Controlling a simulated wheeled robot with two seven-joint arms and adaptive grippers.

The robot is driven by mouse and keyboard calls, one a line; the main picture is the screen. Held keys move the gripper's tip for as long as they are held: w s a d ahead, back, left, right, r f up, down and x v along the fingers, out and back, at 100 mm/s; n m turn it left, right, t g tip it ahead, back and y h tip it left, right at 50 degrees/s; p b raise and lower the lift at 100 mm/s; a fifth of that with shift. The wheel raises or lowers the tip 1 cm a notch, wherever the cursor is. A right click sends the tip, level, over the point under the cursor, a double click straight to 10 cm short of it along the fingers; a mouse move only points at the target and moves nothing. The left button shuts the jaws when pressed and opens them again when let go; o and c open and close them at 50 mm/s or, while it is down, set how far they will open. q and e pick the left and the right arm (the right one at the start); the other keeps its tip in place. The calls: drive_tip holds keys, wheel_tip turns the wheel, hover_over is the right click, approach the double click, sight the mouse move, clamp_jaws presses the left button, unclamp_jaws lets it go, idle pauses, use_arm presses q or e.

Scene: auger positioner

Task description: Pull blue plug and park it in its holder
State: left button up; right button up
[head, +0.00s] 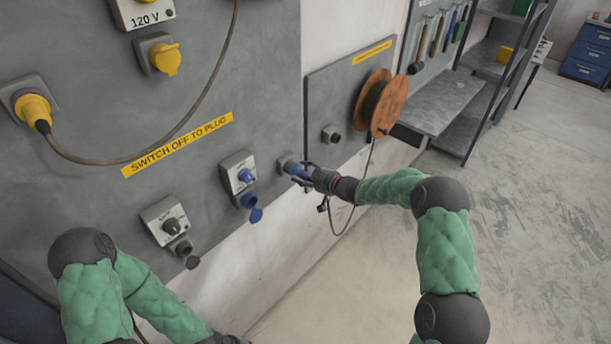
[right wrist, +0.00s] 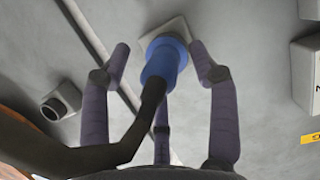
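The blue plug (head: 291,167) sits in a grey wall mount (head: 282,158) to the right of the blue switched socket (head: 239,172), whose blue outlet (head: 249,200) is empty with its lid (head: 256,215) hanging open. In the right wrist view the plug (right wrist: 165,58) points into a square grey mount (right wrist: 172,27), its black cable (right wrist: 150,110) trailing toward me. My right gripper (head: 303,181) is around the plug; in the wrist view its fingers (right wrist: 161,62) stand open on both sides, with gaps to the plug. My left gripper is out of view; only its arm shows.
A black cable (head: 345,225) hangs in a loop below the panel. A yellow plug (head: 34,108) and another grey socket (head: 168,222) are on the left panel. Open floor lies to the right.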

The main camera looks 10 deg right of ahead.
drive_tip(key=shift+f, duration=0.1)
drive_tip(key=v, duration=1.2)
idle(0.4)
drive_tip(key=s+a+f+m+g+h+b, duration=0.1)
drive_tip(key=s+a+f+m+g+b, duration=0.15)
drive_tip(key=s+f, duration=0.45)
drive_tip(key=s+a+f+m+g+h+b, duration=0.1)
drive_tip(key=s+a+f+m+b, duration=0.15)
drive_tip(key=f, duration=0.85)
drive_tip(key=s+a+f+m+g+h+b, duration=0.1)
drive_tip(key=s+a+f+m, duration=0.2)
drive_tip(key=f, duration=0.6)
drive_tip(key=s+a+f+g+b, duration=0.1)
drive_tip(key=s+f, duration=0.3)
drive_tip(key=s, duration=0.4)
drive_tip(key=s+a+f+m+g+b, duration=0.1)
drive_tip(key=s+a+f+g, duration=0.1)
drive_tip(key=s, duration=0.6)
drive_tip(key=s+a+f+m+g+h+b, duration=0.1)
drive_tip(key=s+f+g+b, duration=0.1)
drive_tip(key=s+f+g, duration=0.2)
drive_tip(key=s+f, duration=0.2)
drive_tip(key=s, duration=0.2)
drive_tip(key=shift+s+a, duration=0.15)
drive_tip(key=shift+a, duration=0.2)
